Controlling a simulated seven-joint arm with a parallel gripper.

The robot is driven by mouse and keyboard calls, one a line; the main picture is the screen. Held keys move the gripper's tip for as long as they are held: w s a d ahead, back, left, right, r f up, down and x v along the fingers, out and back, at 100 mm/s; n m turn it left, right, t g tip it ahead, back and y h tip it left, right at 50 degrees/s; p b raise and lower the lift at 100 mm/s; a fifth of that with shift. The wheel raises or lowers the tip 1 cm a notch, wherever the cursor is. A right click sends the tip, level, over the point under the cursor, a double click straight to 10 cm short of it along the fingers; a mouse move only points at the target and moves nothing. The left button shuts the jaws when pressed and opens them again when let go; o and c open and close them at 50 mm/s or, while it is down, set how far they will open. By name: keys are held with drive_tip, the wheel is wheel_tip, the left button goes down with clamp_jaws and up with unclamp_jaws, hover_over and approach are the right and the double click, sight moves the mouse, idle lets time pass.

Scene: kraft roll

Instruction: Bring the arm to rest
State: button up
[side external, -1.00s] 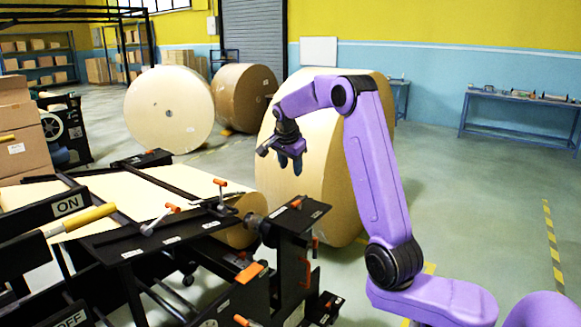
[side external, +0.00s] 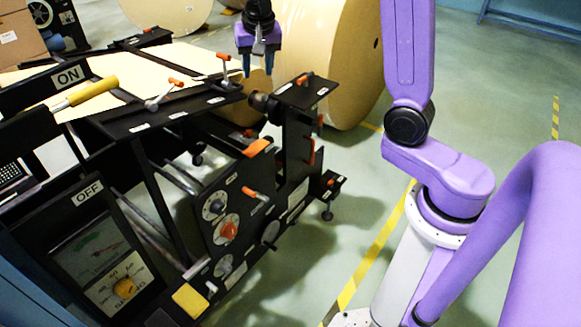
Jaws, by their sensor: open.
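My gripper (side external: 258,70) hangs near the top of the side view, fingers pointing down. Its two dark fingers stand apart with nothing between them. It appears above the right end of the black machine frame (side external: 205,106), in front of a large kraft roll (side external: 335,75). A grey lever with an orange tip (side external: 224,68) stands just left of the gripper in the picture. I see no contact between them, but the depth gap is hard to judge. The upper part of my arm is cut off by the top edge.
An ON panel with a yellow handle (side external: 92,92) is at the left. An OFF panel (side external: 88,195) with a gauge stands below it. Knobs and orange-tipped levers line the machine's front. Another roll (side external: 165,12) lies behind. The floor right of the large roll is clear.

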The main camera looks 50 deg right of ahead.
drive_tip(key=s+a+n+y, duration=0.1)
drive_tip(key=s+a+n, duration=0.5)
drive_tip(key=s+a, duration=0.15)
drive_tip(key=s+f+n+g, duration=0.1)
drive_tip(key=s+f+n, duration=0.1)
drive_tip(key=s+n, duration=0.5)
drive_tip(key=s+f+n+g+y, duration=0.1)
drive_tip(key=s+n, duration=0.6)
drive_tip(key=s, duration=1.2)
drive_tip(key=shift+a+f, duration=0.35)
drive_tip(key=shift+f, duration=0.45)
